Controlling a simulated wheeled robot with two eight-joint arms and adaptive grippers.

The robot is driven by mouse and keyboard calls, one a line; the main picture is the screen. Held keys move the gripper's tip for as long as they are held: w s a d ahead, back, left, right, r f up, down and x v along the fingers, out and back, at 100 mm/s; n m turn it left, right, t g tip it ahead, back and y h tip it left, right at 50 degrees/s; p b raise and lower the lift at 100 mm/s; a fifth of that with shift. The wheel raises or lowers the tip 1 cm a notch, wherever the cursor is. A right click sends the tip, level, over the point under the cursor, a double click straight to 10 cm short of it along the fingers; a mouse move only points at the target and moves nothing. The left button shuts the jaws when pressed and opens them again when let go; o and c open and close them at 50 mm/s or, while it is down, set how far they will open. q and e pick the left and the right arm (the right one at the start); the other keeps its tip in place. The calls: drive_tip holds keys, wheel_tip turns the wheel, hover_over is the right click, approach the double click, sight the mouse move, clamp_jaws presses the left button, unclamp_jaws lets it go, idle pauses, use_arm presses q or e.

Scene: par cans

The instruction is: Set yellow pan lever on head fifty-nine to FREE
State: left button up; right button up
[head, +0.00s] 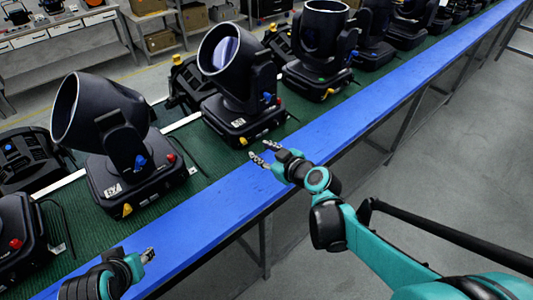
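A black moving-head light (233,85) stands on the bench in the middle. Its white number label (238,138) looks like 59 but is too small to read surely. A small yellow lever (243,141) shows at the front corner of its base, but its setting cannot be read. My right gripper (263,152) is open and empty, its fingertips over the blue edge just in front of that yellow lever, apparently apart from it. My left gripper (149,255) is at the lower left near the blue edge, and whether its fingers are open is unclear.
Another black head (100,130) stands to the left with its own yellow lever (127,209), blue knob and red knob. More heads (322,50) line the bench to the back right. The blue bench edge (340,120) is clear. Grey floor (460,150) lies to the right.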

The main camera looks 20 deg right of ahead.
drive_tip(key=shift+v, duration=1)
use_arm(q)
drive_tip(key=shift+w, duration=0.1)
use_arm(e)
drive_tip(key=s+a+f+g, duration=0.1)
drive_tip(key=s, duration=0.1)
drive_tip(key=s+a+f+m+g, duration=0.1)
drive_tip(key=s+a, duration=0.1)
drive_tip(key=s, duration=0.1)
drive_tip(key=s+a+f+m+g, duration=0.1)
drive_tip(key=s+a+g, duration=0.1)
drive_tip(key=s, duration=0.1)
drive_tip(key=shift+s+a+f+h, duration=0.1)
drive_tip(key=shift+a+f+h, duration=0.1)
drive_tip(key=shift+f+h, duration=0.15)
drive_tip(key=s+d+f+m+g+h, duration=0.1)
drive_tip(key=s+m+g+h, duration=0.1)
drive_tip(key=s, duration=0.5)
drive_tip(key=shift+d+f+m, duration=0.3)
drive_tip(key=shift+d+m, duration=0.1)
drive_tip(key=shift+m, duration=0.4)
drive_tip(key=shift+h, duration=0.25)
